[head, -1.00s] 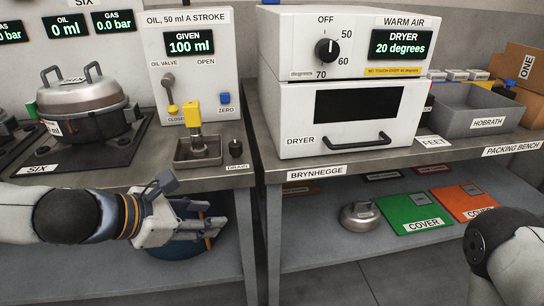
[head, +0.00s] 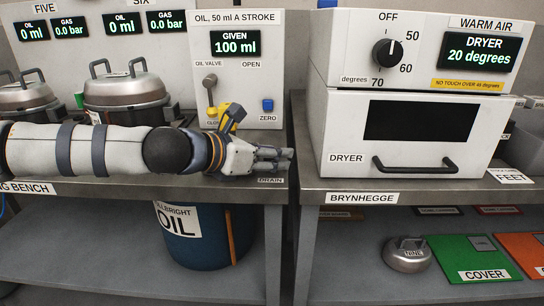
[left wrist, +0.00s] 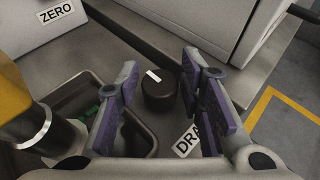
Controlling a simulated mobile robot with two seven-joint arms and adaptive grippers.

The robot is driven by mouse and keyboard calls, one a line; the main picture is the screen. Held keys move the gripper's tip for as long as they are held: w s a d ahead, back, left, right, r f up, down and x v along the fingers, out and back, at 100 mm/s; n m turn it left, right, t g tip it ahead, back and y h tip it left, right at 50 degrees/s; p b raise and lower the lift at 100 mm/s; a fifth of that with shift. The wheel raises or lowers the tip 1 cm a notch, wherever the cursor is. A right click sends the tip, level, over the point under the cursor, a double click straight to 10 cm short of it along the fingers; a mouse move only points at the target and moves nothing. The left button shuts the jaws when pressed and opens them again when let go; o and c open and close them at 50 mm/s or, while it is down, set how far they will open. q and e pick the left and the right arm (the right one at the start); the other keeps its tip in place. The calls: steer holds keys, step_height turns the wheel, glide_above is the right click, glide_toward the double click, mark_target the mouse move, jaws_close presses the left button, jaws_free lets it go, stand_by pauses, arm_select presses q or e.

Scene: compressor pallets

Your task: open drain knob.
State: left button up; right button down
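The drain knob (left wrist: 158,90) is a round black knob with a white mark on top, standing on the bench in the left wrist view. My left gripper (left wrist: 161,78) is open, with one finger at each side of the knob; I cannot tell whether either finger touches it. The DRAIN label (left wrist: 186,142) lies partly hidden under the right finger. In the head view my left gripper (head: 286,158) reaches right over the bench edge area, and the knob is hidden behind it. My right gripper is not in view.
A grey drip tray (left wrist: 137,137) lies left of the knob under the yellow spout (left wrist: 15,95). The oil dispenser (head: 258,90) stands behind. The dryer (head: 400,135) is on the right bench, across a gap. A blue oil drum (head: 195,250) stands below.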

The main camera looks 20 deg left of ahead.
arm_select(q)
jaws_close()
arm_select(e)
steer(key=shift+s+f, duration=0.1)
arm_select(q)
steer(key=shift+f+n+y+b, duration=0.2)
steer(key=shift+n+y+b, duration=0.3)
steer(key=shift+y+b, duration=0.1)
steer(key=shift+d+n+t+y+b, duration=0.1)
steer(key=shift+n+t+y+b, duration=0.3)
steer(key=shift+n+t+y, duration=0.15)
steer(key=n+y, duration=0.2)
steer(key=shift+r+t+y, duration=0.25)
steer(key=shift+y, duration=0.1)
steer(key=shift+n+y+p, duration=0.35)
steer(key=shift+n+y, duration=1.2)
steer(key=shift+y, duration=0.05)
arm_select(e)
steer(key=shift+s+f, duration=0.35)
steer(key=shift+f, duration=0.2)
